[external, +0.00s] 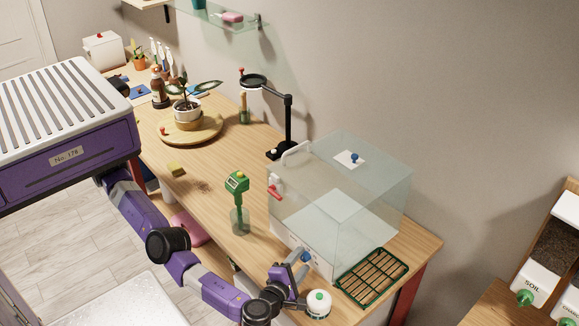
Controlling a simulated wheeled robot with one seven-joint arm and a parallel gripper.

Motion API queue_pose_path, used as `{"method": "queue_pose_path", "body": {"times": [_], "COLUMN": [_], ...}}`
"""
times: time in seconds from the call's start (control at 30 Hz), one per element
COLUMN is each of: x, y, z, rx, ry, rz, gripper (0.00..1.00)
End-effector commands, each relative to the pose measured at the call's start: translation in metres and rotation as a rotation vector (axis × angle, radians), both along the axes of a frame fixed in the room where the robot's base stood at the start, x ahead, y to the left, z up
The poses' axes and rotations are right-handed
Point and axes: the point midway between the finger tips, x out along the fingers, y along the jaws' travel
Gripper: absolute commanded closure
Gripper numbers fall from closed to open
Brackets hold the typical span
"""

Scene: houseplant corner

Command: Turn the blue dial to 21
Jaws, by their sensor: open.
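The blue dial (307,257) sits low on the white front strip of a clear glass case (335,200). Its scale and number are too small to read. My gripper (300,265) is at the front of the case, right by the dial, with its grey fingers open. The fingers appear to lie close beside the dial; I cannot tell whether they touch it. The wrist and part of the gripper hide the area below and left of the dial.
A green-rimmed slatted tray (371,276) lies right of the case. A green meter (237,183) stands in a glass left of the case. A red handle (275,191) sticks out from the case.

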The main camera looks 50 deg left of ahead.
Motion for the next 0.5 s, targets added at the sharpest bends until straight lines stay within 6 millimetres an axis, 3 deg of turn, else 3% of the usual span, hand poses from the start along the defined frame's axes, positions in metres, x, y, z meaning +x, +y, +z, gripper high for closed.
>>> {"method": "queue_pose_path", "body": {"times": [0.4, 0.5], "x": [-0.024, -0.025], "y": [-0.01, -0.01], "z": [0.001, 0.024], "rx": [0.0, -0.003], "ry": [0.0, -0.001], "rz": [-0.001, 0.001], "gripper": [0.52, 0.52]}}
